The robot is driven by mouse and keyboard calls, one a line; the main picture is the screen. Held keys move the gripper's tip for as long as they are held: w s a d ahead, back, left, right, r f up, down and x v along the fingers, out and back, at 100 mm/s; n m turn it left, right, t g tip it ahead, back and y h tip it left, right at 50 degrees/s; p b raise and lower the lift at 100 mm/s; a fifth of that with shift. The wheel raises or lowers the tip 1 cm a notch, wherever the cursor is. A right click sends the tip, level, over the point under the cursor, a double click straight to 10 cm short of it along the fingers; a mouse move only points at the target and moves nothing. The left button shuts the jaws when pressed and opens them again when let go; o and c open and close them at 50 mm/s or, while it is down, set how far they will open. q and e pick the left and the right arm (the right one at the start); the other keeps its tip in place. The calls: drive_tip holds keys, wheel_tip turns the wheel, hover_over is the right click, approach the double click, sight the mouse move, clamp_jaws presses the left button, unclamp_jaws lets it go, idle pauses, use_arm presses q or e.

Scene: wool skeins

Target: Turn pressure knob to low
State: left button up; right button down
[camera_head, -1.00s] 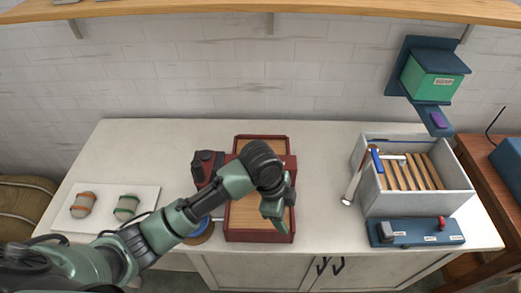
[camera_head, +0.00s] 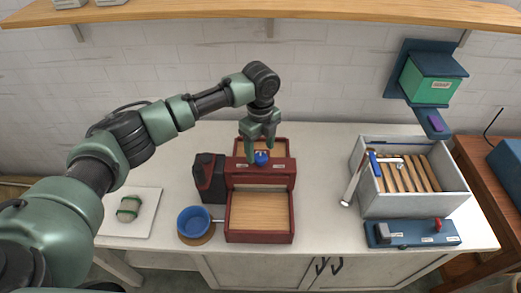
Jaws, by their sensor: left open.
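A blue knob (camera_head: 261,158) sits on the crossbar of the dark red wooden press (camera_head: 260,178). My left gripper (camera_head: 260,154) is open and points down right over the knob, with its fingers beside it. I cannot tell whether the fingers touch the knob. Any marking for low is too small to read or hidden. A blue panel (camera_head: 412,234) at the front right carries a grey part and a small red knob (camera_head: 437,224). My right gripper is not in view.
A blue bowl (camera_head: 194,219) stands on a round brown mat left of the press. A dark box (camera_head: 209,177) adjoins the press. A grey crate (camera_head: 416,206) with wooden slats stands at the right, a roller tool leaning on it. A white board (camera_head: 140,225) holds a green-banded skein.

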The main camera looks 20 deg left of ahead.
sight(260, 160)
use_arm(q)
drive_tip(key=shift+f, duration=1.3)
clamp_jaws()
